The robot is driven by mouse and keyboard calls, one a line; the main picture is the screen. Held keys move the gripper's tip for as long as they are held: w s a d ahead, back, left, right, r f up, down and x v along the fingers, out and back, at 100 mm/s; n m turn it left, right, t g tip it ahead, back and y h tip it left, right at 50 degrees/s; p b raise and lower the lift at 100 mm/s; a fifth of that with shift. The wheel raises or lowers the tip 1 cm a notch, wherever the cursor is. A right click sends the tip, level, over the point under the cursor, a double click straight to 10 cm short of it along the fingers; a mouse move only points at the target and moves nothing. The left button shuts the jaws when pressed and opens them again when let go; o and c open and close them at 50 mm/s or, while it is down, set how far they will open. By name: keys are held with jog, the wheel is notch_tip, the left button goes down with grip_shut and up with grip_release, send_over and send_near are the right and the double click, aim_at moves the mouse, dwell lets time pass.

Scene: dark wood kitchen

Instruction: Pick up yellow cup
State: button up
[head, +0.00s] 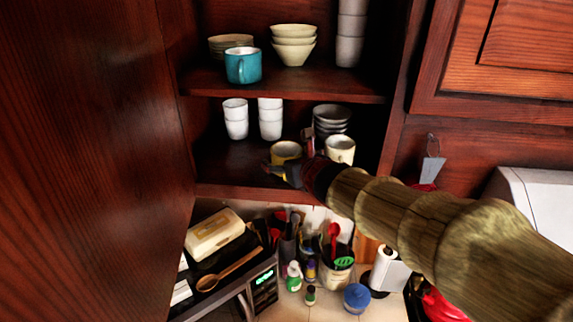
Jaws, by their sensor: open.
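A yellow cup (286,150) stands on the lower shelf of the open cabinet, near its front. A paler, cream-yellow cup (341,148) stands to its right on the same shelf. My gripper (288,154) reaches in from the right with its fingers apart, one towards each side of the yellow cup. It overlaps the lower part of that cup in the picture. I cannot tell whether the fingers touch it. My arm and wrist hide the shelf front below the paler cup.
White cups (270,118) and dark stacked bowls (331,120) stand behind on the lower shelf. A teal mug (243,65) and cream bowls (294,45) are on the upper shelf (300,87). The cabinet door (90,150) stands open at left. Utensils and bottles crowd the counter below.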

jog(key=shift+c, duration=0.9)
jog(key=c, duration=1.3)
